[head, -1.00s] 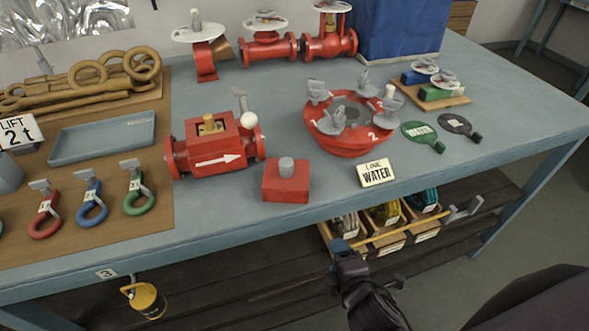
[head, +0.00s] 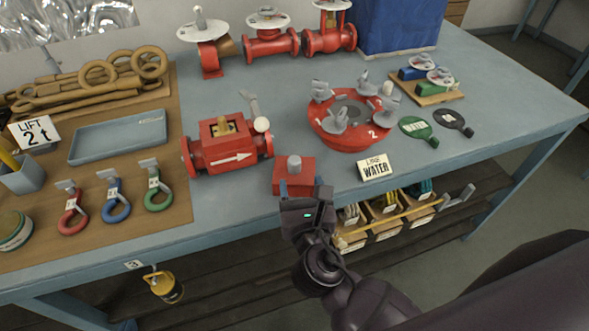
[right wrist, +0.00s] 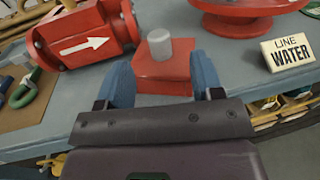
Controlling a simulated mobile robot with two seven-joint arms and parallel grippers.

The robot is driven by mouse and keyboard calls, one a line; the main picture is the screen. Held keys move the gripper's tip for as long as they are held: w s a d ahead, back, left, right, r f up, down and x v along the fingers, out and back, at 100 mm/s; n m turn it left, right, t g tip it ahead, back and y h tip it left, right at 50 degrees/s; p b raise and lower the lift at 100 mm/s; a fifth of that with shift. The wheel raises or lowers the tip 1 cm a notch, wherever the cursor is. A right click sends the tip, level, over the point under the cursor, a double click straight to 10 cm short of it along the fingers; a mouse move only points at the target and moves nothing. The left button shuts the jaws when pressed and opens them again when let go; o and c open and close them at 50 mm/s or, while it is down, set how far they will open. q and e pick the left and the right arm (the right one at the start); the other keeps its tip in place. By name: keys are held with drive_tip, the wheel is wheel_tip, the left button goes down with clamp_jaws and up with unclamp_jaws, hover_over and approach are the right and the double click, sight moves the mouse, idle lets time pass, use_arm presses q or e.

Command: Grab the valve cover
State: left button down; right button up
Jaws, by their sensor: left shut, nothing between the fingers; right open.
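The valve cover (head: 294,172), a red square block with a grey knob on top, sits upright on the blue-grey table near its front edge. The red valve body (head: 228,155) with a white arrow and an open top stands to its left. My right gripper (head: 303,190) is open at the cover's near side. In the right wrist view the cover (right wrist: 160,72) shows between and just beyond the two blue fingers. Contact cannot be told. My left gripper is not in view.
A round red flange (head: 352,137) with grey clamps and a LINE WATER sign (head: 376,166) stand to the right. Shackles lie on the brown board (head: 180,211) at left. Bins (head: 385,229) sit on the shelf below. The table behind the cover is clear.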

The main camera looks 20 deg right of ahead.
sight(295, 165)
drive_tip(key=shift+w+d+f+p, duration=0.15)
drive_tip(key=shift+w+d, duration=0.1)
drive_tip(key=shift+w, duration=1.5)
drive_tip(key=shift+w+d+p, duration=0.15)
drive_tip(key=shift+w+d, duration=0.05)
drive_tip(key=shift+w, duration=1.5)
drive_tip(key=c, duration=1.1)
clamp_jaws()
